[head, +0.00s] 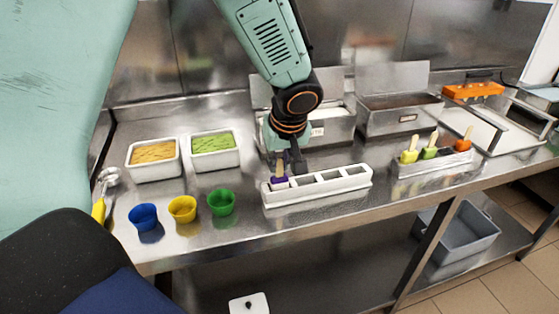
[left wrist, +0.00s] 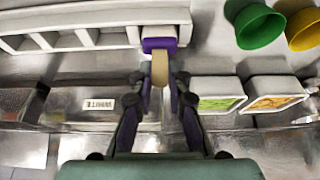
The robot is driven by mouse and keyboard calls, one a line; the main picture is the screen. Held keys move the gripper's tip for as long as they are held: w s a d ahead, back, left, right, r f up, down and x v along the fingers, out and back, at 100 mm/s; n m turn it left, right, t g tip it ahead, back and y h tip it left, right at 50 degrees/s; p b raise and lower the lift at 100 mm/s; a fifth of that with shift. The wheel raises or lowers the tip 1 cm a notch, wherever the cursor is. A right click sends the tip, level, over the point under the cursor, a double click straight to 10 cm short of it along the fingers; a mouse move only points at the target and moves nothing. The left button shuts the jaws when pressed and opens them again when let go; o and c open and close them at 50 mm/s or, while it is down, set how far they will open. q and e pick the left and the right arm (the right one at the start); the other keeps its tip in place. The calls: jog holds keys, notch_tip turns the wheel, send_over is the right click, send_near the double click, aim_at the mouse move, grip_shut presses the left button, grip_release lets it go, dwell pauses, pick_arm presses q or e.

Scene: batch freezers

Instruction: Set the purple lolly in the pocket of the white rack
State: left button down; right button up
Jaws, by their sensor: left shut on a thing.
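The purple lolly (head: 279,181) is upright at the left end pocket of the white rack (head: 320,193), stick up. Its lower part is hidden by the rack's front wall in the head view; how deep it sits I cannot tell. My left gripper (head: 287,166) is shut on its pale wooden stick (left wrist: 160,70). In the left wrist view the purple body (left wrist: 159,44) shows just beyond the fingertips, by the end of the rack (left wrist: 100,12). The rack's other pockets look empty. My right gripper is not in view.
Blue (head: 145,217), yellow (head: 182,209) and green (head: 221,202) cups stand left of the rack. Two ice-cream tubs (head: 153,172) sit behind them. A second rack (head: 430,167) with other lollies stands to the right. Steel lidded bins (head: 400,120) line the back.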

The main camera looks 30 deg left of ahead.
pick_arm(q)
jog(key=c, duration=1.2)
grip_release()
jog(key=v, duration=1.2)
jog(key=shift+a, duration=0.1)
